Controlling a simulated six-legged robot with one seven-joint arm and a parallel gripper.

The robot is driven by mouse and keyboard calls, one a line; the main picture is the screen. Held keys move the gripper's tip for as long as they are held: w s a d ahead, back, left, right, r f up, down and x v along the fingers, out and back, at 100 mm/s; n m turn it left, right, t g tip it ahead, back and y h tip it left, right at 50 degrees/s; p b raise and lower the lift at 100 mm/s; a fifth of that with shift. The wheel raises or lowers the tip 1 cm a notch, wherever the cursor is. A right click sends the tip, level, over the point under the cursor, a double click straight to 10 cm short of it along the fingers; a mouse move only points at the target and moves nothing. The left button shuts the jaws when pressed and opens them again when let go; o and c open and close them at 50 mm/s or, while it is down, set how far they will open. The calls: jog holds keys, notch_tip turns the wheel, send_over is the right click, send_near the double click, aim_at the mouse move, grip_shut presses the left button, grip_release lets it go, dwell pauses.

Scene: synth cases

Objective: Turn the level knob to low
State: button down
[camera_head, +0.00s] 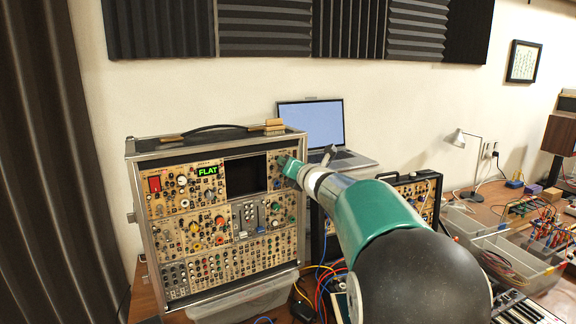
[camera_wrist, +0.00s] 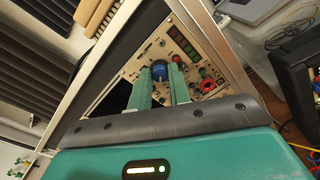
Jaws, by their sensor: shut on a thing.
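A synth case (camera_head: 137,205) full of tan modules stands on the table in the head view. My gripper (camera_head: 287,162) reaches its upper right module, where the arm hides part of the panel. In the wrist view, the two green fingers of my gripper (camera_wrist: 160,75) stand on either side of a blue knob (camera_wrist: 159,68) and are shut on it. The knob's label and pointer are too small to read, so its setting cannot be told.
A red knob (camera_wrist: 207,86) and small buttons sit close to the right of the fingers. A dark empty bay (camera_head: 245,174) lies left of my gripper. A laptop (camera_head: 312,125) stands behind, and a second case (camera_head: 413,190) stands at the right. Cables hang below.

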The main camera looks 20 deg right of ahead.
jog(key=shift+r, duration=0.1)
dwell(0.3)
jog(key=c, duration=1.3)
grip_release()
jog(key=s+d, duration=0.1)
jog(key=s, duration=1.2)
jog(key=shift+s+d, duration=0.3)
jog(key=shift+s, duration=0.05)
jog(key=shift+r, duration=0.15)
